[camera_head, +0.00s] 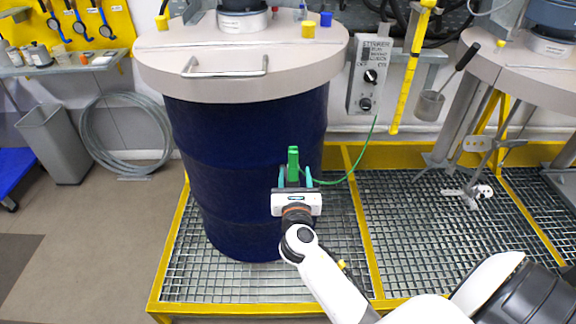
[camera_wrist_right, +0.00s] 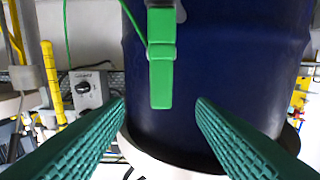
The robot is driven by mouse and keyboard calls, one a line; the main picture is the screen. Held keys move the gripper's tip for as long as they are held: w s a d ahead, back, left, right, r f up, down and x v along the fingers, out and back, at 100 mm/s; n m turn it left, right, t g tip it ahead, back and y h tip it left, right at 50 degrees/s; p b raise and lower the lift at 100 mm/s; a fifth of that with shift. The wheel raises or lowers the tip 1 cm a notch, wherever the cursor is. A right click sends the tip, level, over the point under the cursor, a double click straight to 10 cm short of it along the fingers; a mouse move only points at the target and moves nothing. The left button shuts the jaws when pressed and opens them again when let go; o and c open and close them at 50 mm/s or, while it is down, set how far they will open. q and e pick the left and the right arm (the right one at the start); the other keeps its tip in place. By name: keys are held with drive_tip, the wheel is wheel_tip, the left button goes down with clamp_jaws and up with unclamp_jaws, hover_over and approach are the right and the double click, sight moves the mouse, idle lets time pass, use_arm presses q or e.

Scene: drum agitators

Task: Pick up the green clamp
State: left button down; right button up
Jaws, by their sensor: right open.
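The green clamp (camera_head: 293,160) is at the front of the dark blue drum (camera_head: 243,140) in the head view. A thin green cable runs from it toward the control box. In the right wrist view the green clamp (camera_wrist_right: 161,62) hangs at upper middle, in front of the blue drum (camera_wrist_right: 215,60). My right gripper (camera_head: 295,178) is open just below the clamp in the head view. In the wrist view its teal fingers (camera_wrist_right: 160,108) stand apart on either side, with the clamp between and beyond them, and no contact shows. My left gripper is not in view.
A grey control box (camera_head: 369,75) with knobs hangs right of the drum. The drum's light lid (camera_head: 210,65) has a handle. A yellow-framed grating (camera_head: 400,230) lies underneath. A grey bin (camera_head: 55,145) and coiled hose (camera_head: 125,135) stand left. A metal scoop (camera_head: 431,103) hangs at right.

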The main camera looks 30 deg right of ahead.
sight(294, 159)
drive_tip(key=x, duration=0.4)
drive_tip(key=shift+w+d, duration=0.2)
drive_tip(key=shift+d, duration=0.1)
drive_tip(key=shift+w+d+f, duration=0.1)
drive_tip(key=shift+w+d, duration=0.05)
drive_tip(key=shift+w, duration=0.35)
drive_tip(key=x, duration=0.5)
drive_tip(key=shift+f, duration=0.3)
drive_tip(key=c, duration=1.1)
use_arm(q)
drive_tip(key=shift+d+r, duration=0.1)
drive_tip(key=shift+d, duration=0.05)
use_arm(e)
drive_tip(key=shift+r, duration=0.1)
